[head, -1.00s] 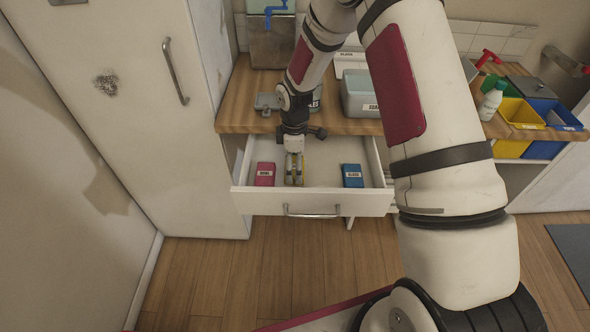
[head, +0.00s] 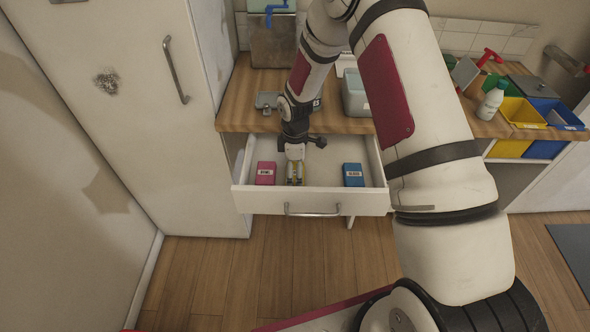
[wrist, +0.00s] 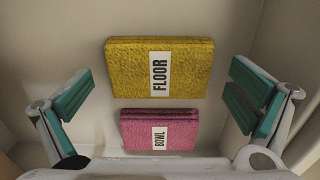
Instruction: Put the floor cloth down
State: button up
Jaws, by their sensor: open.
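The yellow floor cloth (wrist: 160,68), labelled FLOOR, lies flat in the open drawer in the wrist view. In the head view it is mostly hidden by my gripper, with a little yellow (head: 300,180) showing. My gripper (wrist: 160,92) is open over the drawer, its teal-padded fingers wide apart to the left and right. Neither finger touches the floor cloth. The gripper also shows pointing down into the drawer in the head view (head: 296,172).
A pink cloth (wrist: 160,130) labelled BOWL lies beside the floor cloth. A blue cloth (head: 353,175) lies at the drawer's right. The white drawer (head: 250,202) is pulled out below the wooden counter (head: 345,125). A tall cabinet (head: 125,110) stands at left.

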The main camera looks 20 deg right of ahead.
notch_tip(320, 180, up, 13)
notch_tip(320, 180, up, 10)
jog(key=r+m+t, duration=0.1)
jog(key=m, duration=0.2)
send_over(295, 173)
jog(key=s+d, duration=0.1)
jog(key=s, duration=0.4)
jog(key=s+d+r+m+t+h, duration=0.15)
jog(key=s+r+m, duration=0.55)
jog(key=s+r, duration=0.7)
jog(key=s+m+t+y, duration=0.1)
jog(key=s+m, duration=0.3)
jog(key=s, duration=0.9)
jog(key=shift+s+a+f, duration=0.2)
jog(key=shift+a, duration=0.05)
jog(key=shift+y, duration=0.25)
